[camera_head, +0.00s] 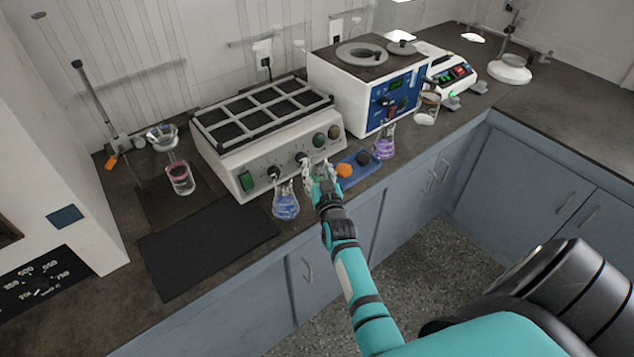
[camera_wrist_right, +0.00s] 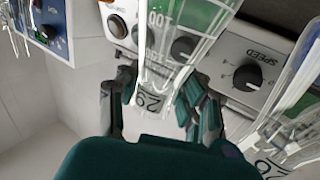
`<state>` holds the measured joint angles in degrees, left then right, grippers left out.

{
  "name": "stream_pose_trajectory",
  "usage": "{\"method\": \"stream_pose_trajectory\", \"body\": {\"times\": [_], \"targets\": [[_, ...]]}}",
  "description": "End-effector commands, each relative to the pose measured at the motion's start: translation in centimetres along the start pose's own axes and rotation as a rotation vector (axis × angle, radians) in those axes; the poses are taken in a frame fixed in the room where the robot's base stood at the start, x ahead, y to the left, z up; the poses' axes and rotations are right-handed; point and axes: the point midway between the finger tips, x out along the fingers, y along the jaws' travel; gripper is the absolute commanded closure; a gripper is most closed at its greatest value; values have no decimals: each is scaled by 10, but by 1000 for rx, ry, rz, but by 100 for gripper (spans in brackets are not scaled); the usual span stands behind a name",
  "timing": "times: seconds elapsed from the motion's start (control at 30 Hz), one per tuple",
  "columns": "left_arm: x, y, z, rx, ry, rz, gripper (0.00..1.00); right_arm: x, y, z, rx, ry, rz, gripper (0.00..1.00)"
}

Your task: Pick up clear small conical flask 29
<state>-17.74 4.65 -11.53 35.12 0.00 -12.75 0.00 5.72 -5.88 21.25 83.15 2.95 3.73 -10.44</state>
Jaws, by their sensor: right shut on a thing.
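The clear small conical flask 29 (camera_wrist_right: 165,70) is between the two fingers of my right gripper (camera_wrist_right: 158,103) in the right wrist view. The number 29 is readable on its glass, and green shows in or through its upper part. In the head view my right gripper (camera_head: 321,186) is shut on this flask (camera_head: 318,168), in front of the shaker's knobs. The fingers hide part of the flask there, and I cannot tell whether its base touches the bench. My left gripper is not in view.
A flask with blue liquid (camera_head: 286,204) stands close to the left of my right gripper. A blue tray (camera_head: 367,168) with an orange and a dark item lies to its right. A purple flask (camera_head: 384,146) stands beyond. The shaker (camera_head: 262,163) is behind; a black mat (camera_head: 205,250) is clear.

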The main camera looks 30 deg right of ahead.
Motion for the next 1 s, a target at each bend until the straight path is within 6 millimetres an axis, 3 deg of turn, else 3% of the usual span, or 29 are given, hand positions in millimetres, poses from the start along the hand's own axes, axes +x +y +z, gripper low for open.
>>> {"method": "stream_pose_trajectory", "body": {"times": [0.4, 0.63, 1.0], "targets": [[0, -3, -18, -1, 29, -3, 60, 0, 0, 2, -2, -4, 0, 100], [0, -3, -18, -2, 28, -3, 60, -1, 0, 0, -2, -5, 0, 100], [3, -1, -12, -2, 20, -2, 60, 0, 0, -24, -1, 1, 0, 100]]}}
